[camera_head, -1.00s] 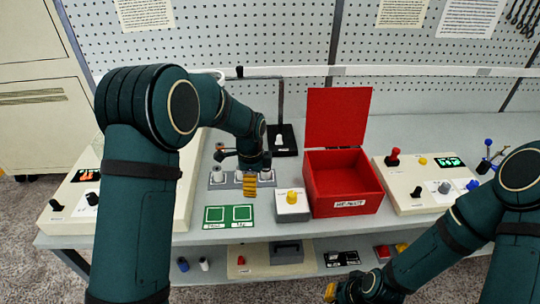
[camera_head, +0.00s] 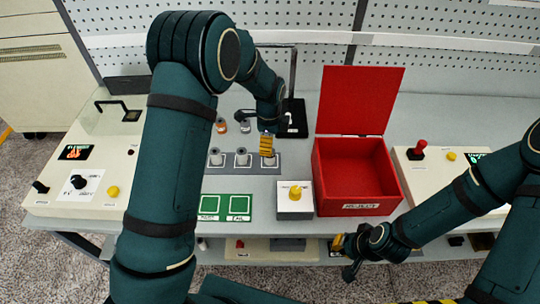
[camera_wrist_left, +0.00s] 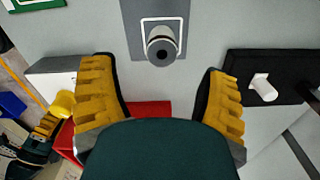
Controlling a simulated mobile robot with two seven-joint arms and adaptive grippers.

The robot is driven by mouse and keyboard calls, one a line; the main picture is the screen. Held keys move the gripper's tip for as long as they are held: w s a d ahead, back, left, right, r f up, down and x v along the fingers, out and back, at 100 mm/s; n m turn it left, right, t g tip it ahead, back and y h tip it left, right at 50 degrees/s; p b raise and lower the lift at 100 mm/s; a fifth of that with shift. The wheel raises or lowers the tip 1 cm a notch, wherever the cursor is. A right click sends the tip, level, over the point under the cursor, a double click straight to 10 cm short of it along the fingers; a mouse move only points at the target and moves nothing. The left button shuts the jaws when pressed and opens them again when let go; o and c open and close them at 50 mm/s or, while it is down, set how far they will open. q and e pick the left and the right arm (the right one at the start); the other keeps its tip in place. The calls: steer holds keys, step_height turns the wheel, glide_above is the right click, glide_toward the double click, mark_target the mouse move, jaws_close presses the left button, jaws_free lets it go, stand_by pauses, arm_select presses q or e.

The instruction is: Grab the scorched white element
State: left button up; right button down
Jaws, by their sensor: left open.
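Three short white elements stand on a grey plate (camera_head: 228,169): a left one (camera_head: 215,157), a middle one (camera_head: 241,157) and a right one (camera_head: 267,160). Two more elements stand behind the plate, one with an orange-brown band (camera_head: 221,126) and a greyish one (camera_head: 245,127). I cannot tell for sure which is scorched. My left gripper (camera_head: 267,145) is above the right end of the plate. In the left wrist view its yellow fingers are apart and empty (camera_wrist_left: 160,105), with an upright white element (camera_wrist_left: 162,45) ahead of them. My right gripper (camera_head: 345,248) hangs near the table's front edge.
A red open-lidded box (camera_head: 360,180) stands right of the plate, beside a small box with a yellow button (camera_head: 295,195). Green pads (camera_head: 224,208) lie in front. A black stand (camera_head: 293,120) is behind. Cream control panels (camera_head: 85,165) flank both sides.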

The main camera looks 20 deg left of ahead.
arm_select(q)
step_height(320, 180, down, 8)
steer(key=shift+w+d+r, duration=0.1)
steer(key=shift+w+r, duration=0.05)
steer(key=shift+r, duration=0.05)
jaws_close()
stand_by(0.4)
